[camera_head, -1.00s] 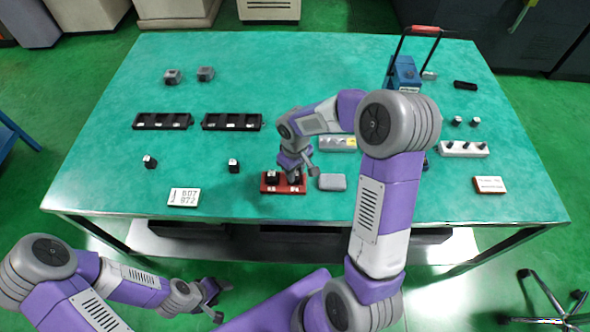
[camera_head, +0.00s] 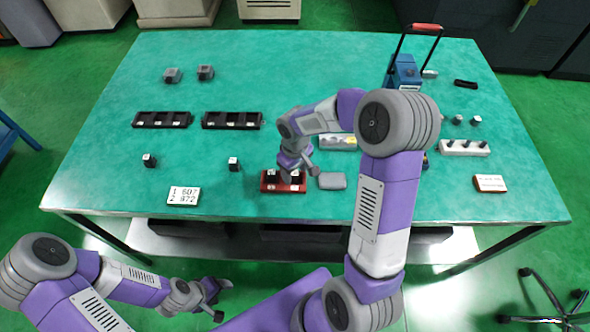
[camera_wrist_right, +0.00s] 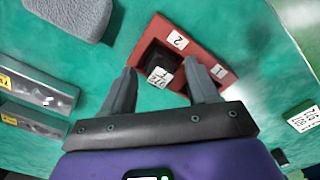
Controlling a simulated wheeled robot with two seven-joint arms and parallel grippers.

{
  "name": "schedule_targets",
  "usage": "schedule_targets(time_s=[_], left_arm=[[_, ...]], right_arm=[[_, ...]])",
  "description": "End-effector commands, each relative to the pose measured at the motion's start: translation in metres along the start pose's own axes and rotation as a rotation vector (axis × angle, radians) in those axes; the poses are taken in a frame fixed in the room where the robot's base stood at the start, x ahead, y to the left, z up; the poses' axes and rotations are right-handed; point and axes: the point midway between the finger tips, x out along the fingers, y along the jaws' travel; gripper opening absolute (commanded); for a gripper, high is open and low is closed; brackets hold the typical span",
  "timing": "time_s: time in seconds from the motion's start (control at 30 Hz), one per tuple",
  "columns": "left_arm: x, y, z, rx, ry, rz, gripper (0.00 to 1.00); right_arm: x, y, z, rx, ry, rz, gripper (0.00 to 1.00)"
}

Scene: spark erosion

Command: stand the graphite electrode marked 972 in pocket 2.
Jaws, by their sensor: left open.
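The red holder (camera_head: 283,189) stands near the table's front edge; the right wrist view shows its labels 2 and 1 (camera_wrist_right: 203,57). A black electrode (camera_wrist_right: 157,60), its white tag apparently reading 972, is at the pocket by label 2. My right gripper (camera_wrist_right: 160,68) is around it, fingers apart with gaps at both sides; it also shows above the holder in the head view (camera_head: 294,168). The card (camera_head: 184,196) reads 1 607, 2 972. My left gripper (camera_head: 215,289) is open and empty before the table.
Two loose electrodes (camera_head: 149,160) (camera_head: 233,164) stand left of the holder. A grey pad (camera_head: 332,181) lies close to its right. Black racks (camera_head: 162,120) (camera_head: 231,121) lie farther back. A white block (camera_head: 464,148) and a blue case (camera_head: 405,73) are at the right.

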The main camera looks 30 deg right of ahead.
Motion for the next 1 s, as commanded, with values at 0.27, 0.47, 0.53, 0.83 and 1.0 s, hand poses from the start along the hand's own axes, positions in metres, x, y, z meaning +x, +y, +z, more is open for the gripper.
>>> schedule_targets(time_s=[0.27,0.47,0.53,0.83,1.0], left_arm=[[-0.002,0.001,0.0,0.0,0.0,0.0,0.59],[-0.011,0.004,0.001,0.0,0.0,0.0,0.59],[-0.015,0.005,0.001,0.0,0.0,0.0,0.59],[-0.021,0.008,0.001,0.0,0.0,0.0,0.59],[-0.021,0.008,0.001,0.0,0.0,0.0,0.59]], right_arm=[[-0.004,0.0,0.0,0.0,0.001,0.001,0.59],[-0.036,0.0,-0.001,0.001,0.005,0.001,0.59],[-0.048,0.0,-0.001,0.0,0.004,0.002,0.59],[-0.076,0.0,0.0,-0.001,0.001,0.0,0.59],[-0.076,0.0,0.0,-0.001,0.001,0.0,0.59]])
